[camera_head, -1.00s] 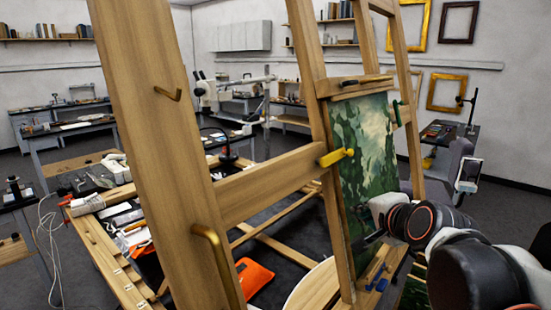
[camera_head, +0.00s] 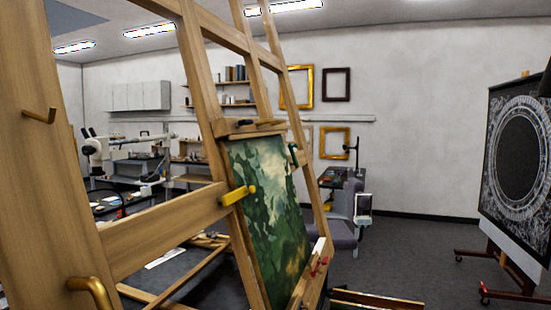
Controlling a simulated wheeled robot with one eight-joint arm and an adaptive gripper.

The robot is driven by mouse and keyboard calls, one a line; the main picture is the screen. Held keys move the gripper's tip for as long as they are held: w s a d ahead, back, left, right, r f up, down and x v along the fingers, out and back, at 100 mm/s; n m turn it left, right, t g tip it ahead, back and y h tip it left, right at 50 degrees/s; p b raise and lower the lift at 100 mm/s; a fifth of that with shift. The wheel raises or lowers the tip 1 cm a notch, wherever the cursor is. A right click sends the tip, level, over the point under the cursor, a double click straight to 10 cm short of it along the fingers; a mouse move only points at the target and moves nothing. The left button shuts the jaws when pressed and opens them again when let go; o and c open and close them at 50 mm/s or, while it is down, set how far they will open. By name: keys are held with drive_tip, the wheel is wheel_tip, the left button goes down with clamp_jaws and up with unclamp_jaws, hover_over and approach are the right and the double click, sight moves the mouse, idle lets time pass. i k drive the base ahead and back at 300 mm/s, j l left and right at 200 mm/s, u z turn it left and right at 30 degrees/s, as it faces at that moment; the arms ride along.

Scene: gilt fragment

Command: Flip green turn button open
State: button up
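A wooden easel holds a green landscape painting (camera_head: 268,205). The green turn button (camera_head: 293,154) sits at the painting's upper right edge, against the easel's right upright. It is small and dark here, and I cannot tell clearly which way its bar points. A yellow turn button (camera_head: 238,195) is on the painting's left edge. Red parts (camera_head: 318,265) show at its lower right. My gripper is not in view.
Wooden easel posts (camera_head: 85,170) and a crossbar (camera_head: 165,228) fill the left foreground. A grey chair (camera_head: 342,222) stands behind the painting. A dark panel with a round ornate design (camera_head: 518,155) stands at the right. Grey floor between them is clear.

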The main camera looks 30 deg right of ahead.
sight(295, 163)
drive_tip(key=l+u, duration=0.1)
drive_tip(key=l, duration=0.9)
drive_tip(key=i+l, duration=0.3)
drive_tip(key=i+l+u, duration=0.1)
drive_tip(key=i+l, duration=0.2)
drive_tip(key=l, duration=0.2)
